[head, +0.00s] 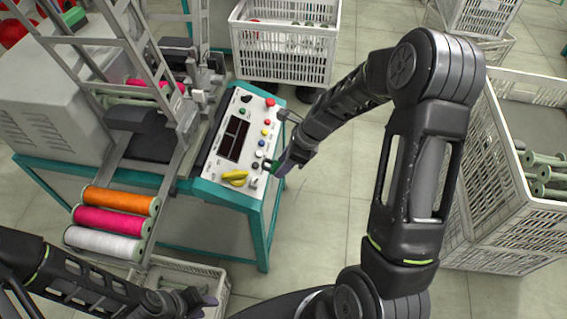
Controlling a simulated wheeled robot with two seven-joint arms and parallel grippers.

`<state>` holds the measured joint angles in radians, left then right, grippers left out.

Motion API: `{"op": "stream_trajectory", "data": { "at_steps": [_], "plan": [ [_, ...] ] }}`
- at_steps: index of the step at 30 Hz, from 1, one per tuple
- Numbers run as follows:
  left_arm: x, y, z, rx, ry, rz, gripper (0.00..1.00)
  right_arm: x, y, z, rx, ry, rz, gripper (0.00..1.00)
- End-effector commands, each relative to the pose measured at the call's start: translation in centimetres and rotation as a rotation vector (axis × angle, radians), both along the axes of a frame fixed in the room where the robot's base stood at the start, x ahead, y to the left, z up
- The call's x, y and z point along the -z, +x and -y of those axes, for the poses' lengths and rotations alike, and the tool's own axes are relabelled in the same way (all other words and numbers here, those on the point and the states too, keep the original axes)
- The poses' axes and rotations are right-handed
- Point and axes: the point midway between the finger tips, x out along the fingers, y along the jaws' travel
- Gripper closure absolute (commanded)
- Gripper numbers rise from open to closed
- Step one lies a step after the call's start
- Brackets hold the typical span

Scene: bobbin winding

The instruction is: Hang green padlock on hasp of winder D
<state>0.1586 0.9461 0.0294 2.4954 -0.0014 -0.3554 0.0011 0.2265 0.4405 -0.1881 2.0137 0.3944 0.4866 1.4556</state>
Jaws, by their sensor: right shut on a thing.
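My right gripper (277,166) is at the right edge of the winder's white control panel (215,168), near its lower buttons. It is shut on a small, dark green thing, which I take to be the green padlock; the fingers hide most of it. A yellow handle (236,178) sits at the panel's lower end, left of the gripper. The hasp is too small to make out clearly, and I cannot tell if the padlock touches it. My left gripper (207,300) is low at the bottom, over a crate, apart from the panel; its opening is unclear.
Orange (120,200), pink (115,221) and white (103,243) thread spools lie on the winder's front rack. A white crate (180,268) is below it. Another crate (285,50) stands behind the panel. Stacked crates (515,205) with bobbins are at right. Floor right of the panel is clear.

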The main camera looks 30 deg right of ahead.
Motion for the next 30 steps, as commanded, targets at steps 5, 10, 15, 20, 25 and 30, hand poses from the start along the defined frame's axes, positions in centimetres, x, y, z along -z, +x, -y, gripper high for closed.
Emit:
{"op": "stream_trajectory", "data": {
  "at_steps": [5, 10, 15, 20, 25, 30],
  "plan": [
    [0.5, 0.0, 0.0, 0.0, 0.0, 0.0, 0.64, 0.6, 0.1, -0.2, -0.002, 0.0, 0.0, 1.0],
    [1.8, 0.0, 0.0, 0.0, 0.0, 0.001, 0.64, 2.0, 0.4, -0.6, -0.003, 0.0, 0.0, 1.0],
    [1.4, 0.0, 0.0, 0.0, 0.0, 0.001, 0.64, 1.5, 0.4, -0.6, -0.002, 0.0, 0.0, 1.0],
    [1.5, 0.0, 0.0, 0.0, 0.0, 0.001, 0.64, 1.7, 0.4, -0.6, -0.002, 0.0, 0.0, 1.0],
    [1.7, 0.0, 0.0, 0.0, 0.0, 0.001, 0.64, 2.1, 0.6, -0.8, -0.003, 0.0, 0.0, 1.0],
    [2.0, 0.0, 0.0, 0.0, 0.0, 0.001, 0.64, 2.6, 0.7, -1.0, -0.003, 0.0, 0.0, 1.0]
  ]
}}
